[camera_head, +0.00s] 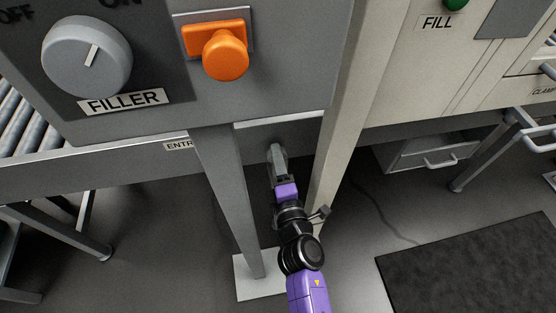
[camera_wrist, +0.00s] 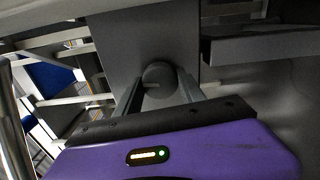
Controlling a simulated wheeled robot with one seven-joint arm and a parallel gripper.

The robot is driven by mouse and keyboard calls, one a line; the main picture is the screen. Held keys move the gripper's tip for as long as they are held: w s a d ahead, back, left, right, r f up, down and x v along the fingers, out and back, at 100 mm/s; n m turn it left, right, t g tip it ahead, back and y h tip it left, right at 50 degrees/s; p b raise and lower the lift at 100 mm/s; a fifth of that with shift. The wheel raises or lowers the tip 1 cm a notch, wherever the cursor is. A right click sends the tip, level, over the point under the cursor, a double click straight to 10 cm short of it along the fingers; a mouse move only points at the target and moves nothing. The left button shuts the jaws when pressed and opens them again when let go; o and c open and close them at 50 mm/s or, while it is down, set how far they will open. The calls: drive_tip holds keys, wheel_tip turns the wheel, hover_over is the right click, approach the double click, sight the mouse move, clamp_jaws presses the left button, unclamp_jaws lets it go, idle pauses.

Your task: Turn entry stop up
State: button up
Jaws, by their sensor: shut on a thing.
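The entry stop handle (camera_head: 277,152) is a grey lever on the side rail below the filler panel. In the head view its upper end shows just above my gripper (camera_head: 281,174). In the wrist view a round grey hub (camera_wrist: 159,78) lies between the two fingers of my gripper (camera_wrist: 160,88), with a thin light line across it. My gripper is shut on the handle. The fingers hide part of the handle, so its exact angle is hard to tell. The label beginning "ENTR" (camera_head: 177,146) is on the rail to the left, partly hidden by a post.
A grey post (camera_head: 228,200) stands just left of my arm and a beige post (camera_head: 345,110) just right. Above are the grey FILLER knob (camera_head: 87,56) and an orange switch (camera_head: 226,52). A drawer (camera_head: 430,152) and dark mat (camera_head: 480,270) are to the right.

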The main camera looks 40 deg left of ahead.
drive_tip(key=shift+f+n, duration=0.1)
drive_tip(key=shift+n, duration=0.4)
drive_tip(key=o, duration=1.4)
drive_tip(key=shift+c, duration=0.2)
drive_tip(key=p+v, duration=0.3)
drive_tip(key=v, duration=0.5)
